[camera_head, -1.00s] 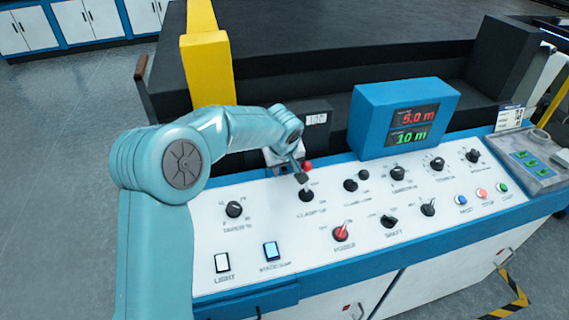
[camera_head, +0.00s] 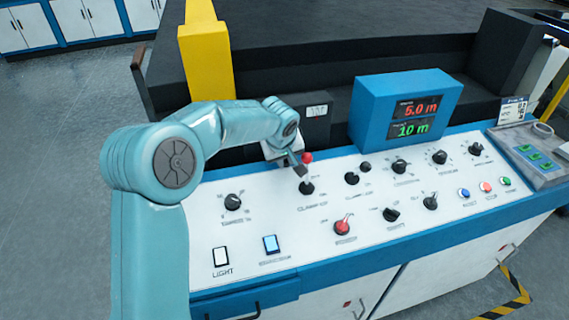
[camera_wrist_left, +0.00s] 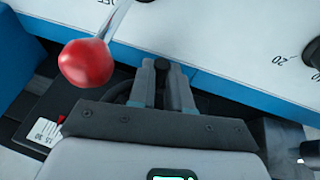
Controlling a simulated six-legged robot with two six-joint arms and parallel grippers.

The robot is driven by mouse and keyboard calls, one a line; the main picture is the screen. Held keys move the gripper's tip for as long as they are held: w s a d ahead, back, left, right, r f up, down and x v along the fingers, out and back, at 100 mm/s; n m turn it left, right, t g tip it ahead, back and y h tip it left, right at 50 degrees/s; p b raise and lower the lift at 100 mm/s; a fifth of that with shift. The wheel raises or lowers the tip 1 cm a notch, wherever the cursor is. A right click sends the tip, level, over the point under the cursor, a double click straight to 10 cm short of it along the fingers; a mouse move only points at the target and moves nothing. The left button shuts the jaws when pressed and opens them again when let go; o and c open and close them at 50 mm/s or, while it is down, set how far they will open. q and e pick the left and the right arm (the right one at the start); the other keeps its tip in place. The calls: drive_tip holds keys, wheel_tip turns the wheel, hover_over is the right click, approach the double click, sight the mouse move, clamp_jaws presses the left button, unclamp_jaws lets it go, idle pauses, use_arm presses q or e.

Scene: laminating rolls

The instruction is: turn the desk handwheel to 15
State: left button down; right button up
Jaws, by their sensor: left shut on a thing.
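My left gripper (camera_wrist_left: 165,92) is shut on a small black knob (camera_wrist_left: 162,68), which seems to be the handwheel's handle. The rest of the handwheel is mostly hidden; a dark curved edge shows beside the fingers in the left wrist view. A white scale (camera_wrist_left: 45,132) with a red pointer (camera_wrist_left: 60,119) shows at the lower left there, with 15 and 30 legible. In the head view, the left gripper (camera_head: 298,166) is at the back edge of the desk, below a small counter (camera_head: 317,110) too blurred to read. My right gripper is not in view.
A red ball lever (camera_wrist_left: 86,62) stands close beside the left gripper; its ball also shows in the head view (camera_head: 306,157). The white control desk (camera_head: 255,215) carries several knobs and buttons. A blue display box (camera_head: 370,115) stands to the right.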

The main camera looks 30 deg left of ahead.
use_arm(q)
drive_tip(key=c, duration=1.1)
unclamp_jaws()
drive_tip(key=b+v, duration=0.1)
drive_tip(key=v, duration=1.5)
drive_tip(key=shift+s+d+r+b, duration=0.1)
drive_tip(key=shift+r+b, duration=0.1)
drive_tip(key=shift+b, duration=0.1)
